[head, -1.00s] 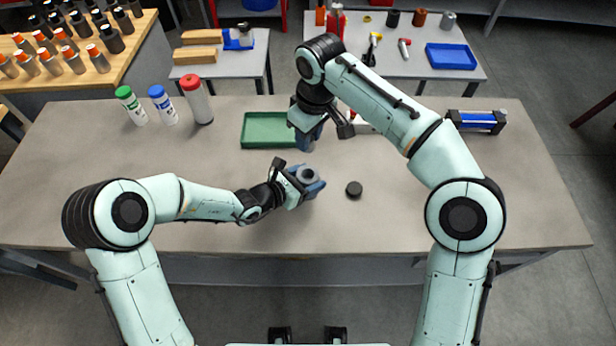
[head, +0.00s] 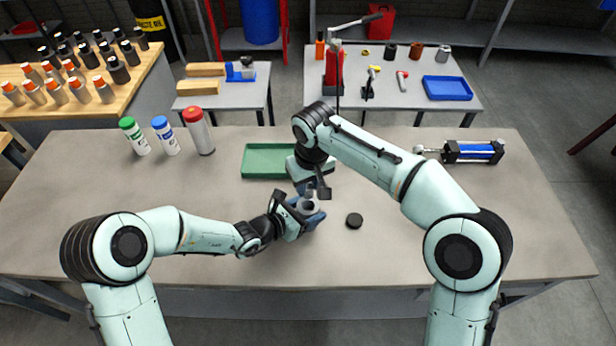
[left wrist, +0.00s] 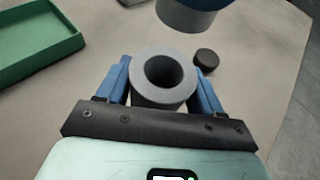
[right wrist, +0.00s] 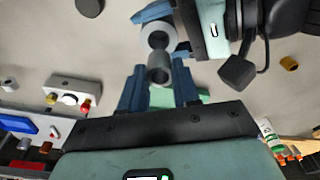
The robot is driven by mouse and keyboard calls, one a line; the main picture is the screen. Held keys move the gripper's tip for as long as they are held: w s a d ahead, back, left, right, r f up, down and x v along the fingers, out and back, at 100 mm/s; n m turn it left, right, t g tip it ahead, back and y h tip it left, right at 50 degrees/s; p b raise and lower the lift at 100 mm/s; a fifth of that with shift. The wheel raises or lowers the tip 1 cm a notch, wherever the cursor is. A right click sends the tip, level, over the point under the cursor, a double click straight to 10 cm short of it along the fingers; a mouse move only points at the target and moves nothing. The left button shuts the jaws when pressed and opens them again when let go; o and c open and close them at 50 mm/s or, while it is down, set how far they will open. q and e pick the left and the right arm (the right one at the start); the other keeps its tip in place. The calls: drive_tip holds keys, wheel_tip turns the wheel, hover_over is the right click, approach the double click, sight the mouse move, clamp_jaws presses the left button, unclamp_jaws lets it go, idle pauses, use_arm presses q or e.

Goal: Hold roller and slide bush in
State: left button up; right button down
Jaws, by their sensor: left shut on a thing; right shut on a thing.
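My left gripper (left wrist: 164,92) is shut on the roller, a thick grey ring (left wrist: 141,84), and holds it over the table with its bore facing up. The roller also shows in the head view (head: 309,208) and the right wrist view (right wrist: 155,32). My right gripper (right wrist: 160,88) is shut on a smaller grey bush (right wrist: 160,72). In the left wrist view the bush (left wrist: 187,17) hangs above and beyond the roller, apart from it and off to one side of the bore. The fingers partly hide the bush in the head view.
A black disc (head: 354,220) lies on the table right of the roller. A green tray (head: 258,173) is behind the grippers. Several bottles (head: 200,135) stand back left, and a blue-and-black cylinder (head: 474,152) lies back right. The front of the table is clear.

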sight(308, 195)
drive_tip(key=shift+f, duration=2.1)
drive_tip(key=shift+f, duration=1.2)
idle(1.2)
drive_tip(key=c, duration=0.7)
unclamp_jaws()
drive_tip(key=shift+c, duration=0.2)
drive_tip(key=shift+d+f, duration=0.1)
wheel_tip(308, 195, up, 12)
drive_tip(key=s, duration=0.1)
drive_tip(key=shift+s+d, duration=0.15)
drive_tip(key=shift+s, duration=0.05)
use_arm(q)
drive_tip(key=o, duration=1.6)
